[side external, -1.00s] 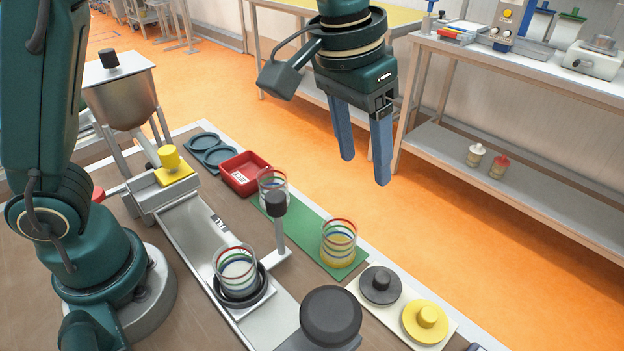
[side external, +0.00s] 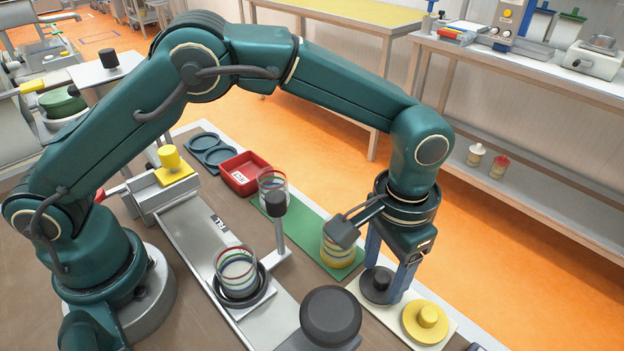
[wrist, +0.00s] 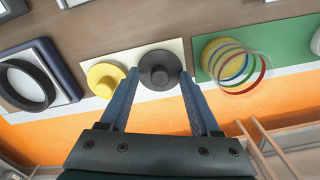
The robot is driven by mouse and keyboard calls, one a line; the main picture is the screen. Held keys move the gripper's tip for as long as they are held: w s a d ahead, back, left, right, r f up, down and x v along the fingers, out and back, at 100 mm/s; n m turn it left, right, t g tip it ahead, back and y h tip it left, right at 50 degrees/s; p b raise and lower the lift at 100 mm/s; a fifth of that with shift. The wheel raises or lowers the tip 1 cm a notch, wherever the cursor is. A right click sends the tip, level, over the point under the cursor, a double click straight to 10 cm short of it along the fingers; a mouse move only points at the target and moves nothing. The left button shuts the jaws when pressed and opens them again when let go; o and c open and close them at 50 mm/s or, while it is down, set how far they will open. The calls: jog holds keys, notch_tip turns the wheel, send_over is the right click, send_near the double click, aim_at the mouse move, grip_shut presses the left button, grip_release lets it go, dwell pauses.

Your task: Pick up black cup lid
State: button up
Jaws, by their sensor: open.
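The black cup lid (side external: 376,285) lies on a white pad beside a yellow lid (side external: 425,321). It is a round disc with a knob on top. My gripper (side external: 387,283) is lowered at the black lid, with its blue fingers open and pointing down. In the wrist view the black lid (wrist: 158,71) shows between and just beyond the two fingertips (wrist: 160,78), with the yellow lid (wrist: 105,78) close by the left finger. I cannot tell whether the fingers touch the lid. Part of the lid is hidden by a finger in the side view.
A striped cup (side external: 340,250) with yellow contents stands on a green mat (side external: 309,247) close to my wrist. Another striped cup (side external: 236,272) sits in a dark ring holder on the metal rail. A black round knob (side external: 331,314) stands at the front.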

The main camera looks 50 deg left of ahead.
grip_shut()
dwell(0.3)
